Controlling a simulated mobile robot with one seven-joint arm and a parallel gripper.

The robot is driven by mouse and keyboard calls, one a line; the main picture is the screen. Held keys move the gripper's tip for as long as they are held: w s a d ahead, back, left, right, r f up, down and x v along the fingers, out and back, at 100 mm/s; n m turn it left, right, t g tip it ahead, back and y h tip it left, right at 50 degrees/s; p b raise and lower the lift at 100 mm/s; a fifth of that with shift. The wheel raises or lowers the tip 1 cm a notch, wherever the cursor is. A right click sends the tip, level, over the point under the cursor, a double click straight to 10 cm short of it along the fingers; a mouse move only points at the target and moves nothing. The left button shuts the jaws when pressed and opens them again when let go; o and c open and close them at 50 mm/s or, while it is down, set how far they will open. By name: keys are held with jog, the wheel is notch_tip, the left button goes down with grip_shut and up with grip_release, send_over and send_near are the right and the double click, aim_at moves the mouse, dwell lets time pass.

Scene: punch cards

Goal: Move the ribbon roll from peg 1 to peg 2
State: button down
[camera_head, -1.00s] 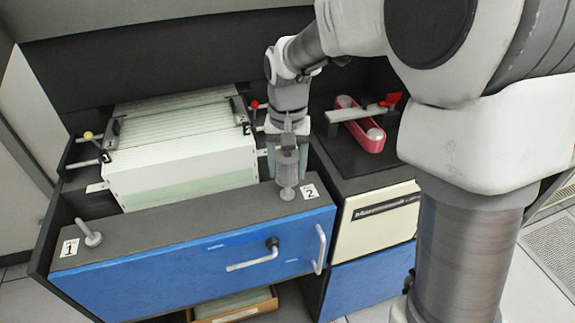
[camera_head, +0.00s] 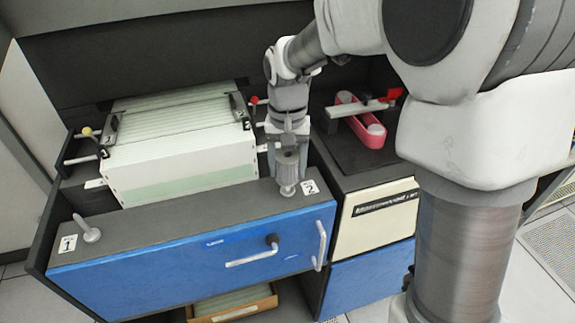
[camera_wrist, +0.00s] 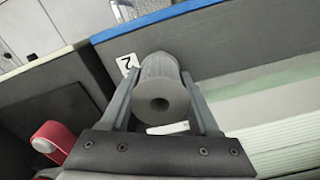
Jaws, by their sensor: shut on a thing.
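The ribbon roll (camera_head: 287,163) is a grey cylinder. My gripper (camera_head: 287,158) is shut on it, with one finger on each side, above the panel top by the label 2. The roll looks upright. In the wrist view the roll (camera_wrist: 172,75) shows between the fingers of my gripper (camera_wrist: 163,88), with a dark hole in its end. Peg 2 (camera_head: 287,190) shows only its round base just below the roll; I cannot tell whether the roll is around the peg's shaft. Peg 1 (camera_head: 88,232) stands bare by the label 1 at the left.
The blue drawer front (camera_head: 200,258) has a handle and a crank. A stack of white cards (camera_head: 180,160) lies behind the panel top. A pink belt unit (camera_head: 362,125) with a red lever sits to the right. A card box (camera_head: 235,303) is below.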

aim_at(287, 189)
jog(key=shift+f+b, duration=1.1)
jog(key=shift+f, duration=0.6)
dwell(0.5)
jog(key=shift+c, duration=0.2)
grip_release()
notch_tip(287, 189, up, 17)
jog(key=p, duration=0.2)
jog(key=s+d+f+t, duration=0.1)
jog(key=s+d+t, duration=0.1)
jog(key=s+d, duration=0.4)
jog(key=s+d+f+n+t, duration=0.1)
jog(key=s+d+t, duration=0.2)
jog(key=s, duration=0.9)
jog(key=d, duration=0.3)
jog(key=shift+s+d+f+t, duration=0.15)
jog(key=shift+s+d+t, duration=0.1)
jog(key=shift+s+t, duration=0.1)
